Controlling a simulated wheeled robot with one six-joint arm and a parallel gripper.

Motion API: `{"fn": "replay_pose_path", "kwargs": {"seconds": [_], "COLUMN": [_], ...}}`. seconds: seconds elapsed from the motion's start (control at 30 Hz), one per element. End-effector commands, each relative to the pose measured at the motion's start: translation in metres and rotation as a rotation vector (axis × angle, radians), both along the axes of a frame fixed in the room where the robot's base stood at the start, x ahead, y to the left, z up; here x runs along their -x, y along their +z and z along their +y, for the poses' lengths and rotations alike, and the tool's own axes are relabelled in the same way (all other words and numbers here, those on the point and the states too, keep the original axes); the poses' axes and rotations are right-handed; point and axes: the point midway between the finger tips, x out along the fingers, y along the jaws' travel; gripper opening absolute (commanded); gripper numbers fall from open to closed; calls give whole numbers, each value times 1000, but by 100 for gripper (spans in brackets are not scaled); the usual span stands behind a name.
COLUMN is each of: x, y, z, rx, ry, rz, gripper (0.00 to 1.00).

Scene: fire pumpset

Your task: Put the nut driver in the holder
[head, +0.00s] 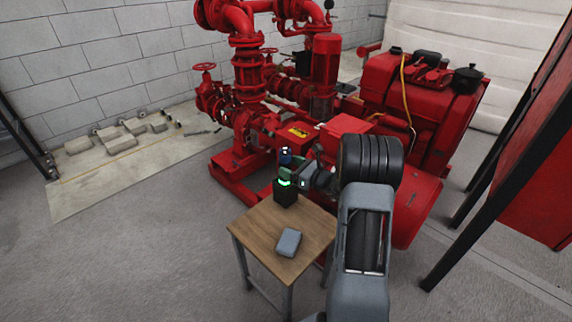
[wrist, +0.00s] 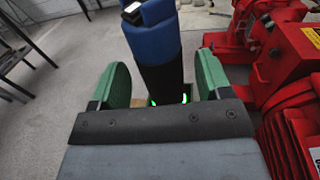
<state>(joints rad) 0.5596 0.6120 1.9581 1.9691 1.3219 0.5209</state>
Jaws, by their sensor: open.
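The nut driver (head: 285,156) has a blue upper handle with a black part below. It stands upright at the black holder (head: 285,193) on the small wooden table. My gripper (head: 290,174) is beside it, just above the holder. In the wrist view the nut driver (wrist: 153,42) rises between the two green fingers of my gripper (wrist: 163,74). The fingers are open, with a visible gap on each side of it. Its lower end is hidden, so how deep it sits in the holder cannot be seen. Green lights glow near its lower part.
A grey box (head: 288,242) lies on the front of the wooden table (head: 256,235). The red pumpset (head: 262,110) stands close behind the table. Grey blocks (head: 122,140) lie on the floor at left. The floor left of the table is clear.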

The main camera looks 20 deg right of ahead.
Motion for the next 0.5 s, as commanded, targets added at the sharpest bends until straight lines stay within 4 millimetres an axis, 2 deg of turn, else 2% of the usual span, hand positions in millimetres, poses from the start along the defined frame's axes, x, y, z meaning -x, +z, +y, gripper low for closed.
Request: {"fn": "replay_pose_path", "kwargs": {"seconds": [0.3,0.5], "x": [53,75], "y": [2,2], "z": [-33,-46], "rx": [-2,-2], "ry": [-5,-3], "rz": [1,1], "gripper": [71,71]}}
